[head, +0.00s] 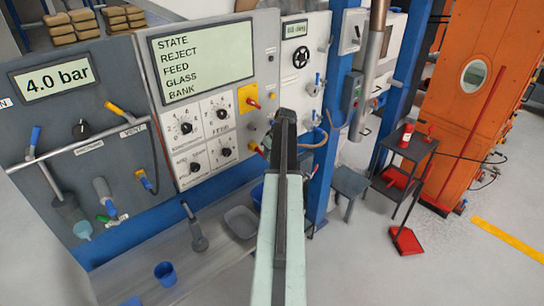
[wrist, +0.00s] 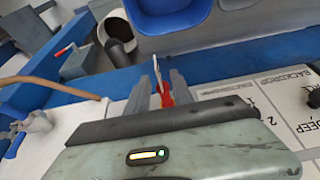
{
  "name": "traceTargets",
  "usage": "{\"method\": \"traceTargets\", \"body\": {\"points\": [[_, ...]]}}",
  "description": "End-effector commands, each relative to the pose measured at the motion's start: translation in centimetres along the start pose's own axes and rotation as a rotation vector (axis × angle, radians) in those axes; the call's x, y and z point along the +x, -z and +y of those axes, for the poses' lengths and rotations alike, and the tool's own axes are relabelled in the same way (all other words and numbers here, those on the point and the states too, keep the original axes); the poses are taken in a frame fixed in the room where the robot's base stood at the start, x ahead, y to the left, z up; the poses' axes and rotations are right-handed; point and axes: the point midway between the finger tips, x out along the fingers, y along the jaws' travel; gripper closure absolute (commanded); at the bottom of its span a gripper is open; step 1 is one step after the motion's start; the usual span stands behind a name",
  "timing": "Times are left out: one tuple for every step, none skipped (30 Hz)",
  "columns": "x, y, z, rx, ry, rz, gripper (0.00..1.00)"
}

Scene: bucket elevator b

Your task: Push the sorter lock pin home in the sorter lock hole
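A red part with a thin pale shaft (wrist: 164,94) lies between the two grey fingers of my gripper (wrist: 161,88) in the wrist view. It may be the sorter lock pin; no readable label confirms this. A narrow gap shows beside it on the left, and I cannot tell whether the fingers grip it. A red-ended pin or lever (head: 253,102) sits on a yellow plate (head: 246,97) left of my arm. I cannot make out the sorter lock hole.
A grey panel with a STATE REJECT FEED GLASS BANK screen (head: 205,59) stands left of my arm. A white panel (head: 301,75) with a black handwheel is behind it. A hose (wrist: 60,84) runs left of the fingers. Open floor (head: 350,265) lies right.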

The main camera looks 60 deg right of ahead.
Motion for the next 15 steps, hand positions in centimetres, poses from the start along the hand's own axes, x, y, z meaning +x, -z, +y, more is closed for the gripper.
{"method": "traceTargets", "body": {"points": [[-0.07, 0.03, 0.01, 0.0, 0.0, 0.0, 0.72], [-0.13, 0.04, 0.01, 0.0, 0.0, 0.0, 0.72], [-0.16, 0.03, 0.02, 0.0, 0.0, 0.0, 0.72], [-0.17, 0.03, 0.03, 0.0, 0.0, 0.0, 0.72], [-0.17, 0.03, 0.03, 0.0, 0.0, 0.0, 0.75], [-0.18, 0.02, 0.04, 0.001, 0.0, 0.0, 0.86], [-0.18, 0.02, 0.05, 0.001, 0.0, 0.0, 0.94], [-0.18, 0.01, 0.05, 0.001, 0.0, 0.0, 1.0], [-0.19, 0.01, 0.06, 0.001, 0.0, 0.0, 1.0], [-0.19, 0.0, 0.07, 0.001, 0.0, 0.0, 1.0], [-0.19, 0.0, 0.06, 0.001, 0.0, 0.0, 1.0], [-0.19, -0.01, 0.07, 0.001, 0.0, 0.0, 1.0], [-0.19, -0.02, 0.08, 0.001, 0.0, 0.0, 1.0], [-0.19, -0.02, 0.08, 0.001, -0.001, 0.0, 1.0], [-0.19, -0.03, 0.09, 0.001, -0.001, 0.0, 1.0]]}}
